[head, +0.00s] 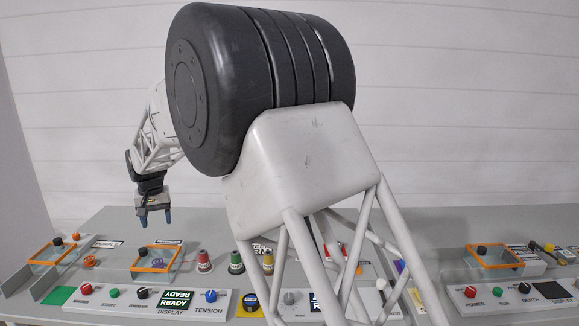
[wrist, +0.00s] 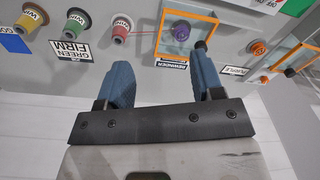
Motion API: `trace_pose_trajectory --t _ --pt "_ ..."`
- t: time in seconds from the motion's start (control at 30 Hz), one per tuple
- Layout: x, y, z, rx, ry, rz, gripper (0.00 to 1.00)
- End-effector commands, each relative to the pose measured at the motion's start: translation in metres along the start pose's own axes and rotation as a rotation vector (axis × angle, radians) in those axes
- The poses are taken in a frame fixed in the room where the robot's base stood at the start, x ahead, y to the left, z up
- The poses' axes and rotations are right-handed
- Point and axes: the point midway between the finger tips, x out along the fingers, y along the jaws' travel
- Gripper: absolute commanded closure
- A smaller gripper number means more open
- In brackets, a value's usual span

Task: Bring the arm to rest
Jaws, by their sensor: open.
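My gripper (head: 156,219) hangs at the left in the head view, above the panel and apart from everything on it. Its two blue fingers point down and stand apart with nothing between them. In the wrist view my gripper (wrist: 163,82) also shows open and empty, its fingers spread toward the panel. My arm's large dark joint and white lattice link fill the middle of the head view and hide part of the panel behind them.
The grey panel (head: 215,215) carries orange-framed clear boxes (head: 155,263), several thread spools (head: 236,262), a green READY display (head: 175,302) and knobs such as the blue tension knob (head: 211,296). A purple knob (wrist: 181,31) shows inside an orange frame. Space above the panel is free.

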Motion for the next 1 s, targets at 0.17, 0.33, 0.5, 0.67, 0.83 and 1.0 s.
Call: trace_pose_trajectory --t 0.17,0.33,0.5,0.67,0.83,1.0 --pt "-0.031 0.055 0.027 0.031 0.014 0.0 0.39" --pt "-0.055 0.102 0.056 0.057 0.027 0.0 0.39" --pt "-0.076 0.145 0.088 0.082 0.038 0.002 0.39" --pt "-0.093 0.184 0.123 0.108 0.049 0.004 0.39" --pt "-0.109 0.221 0.162 0.133 0.061 0.007 0.39" --pt "-0.122 0.255 0.203 0.16 0.074 0.011 0.39"
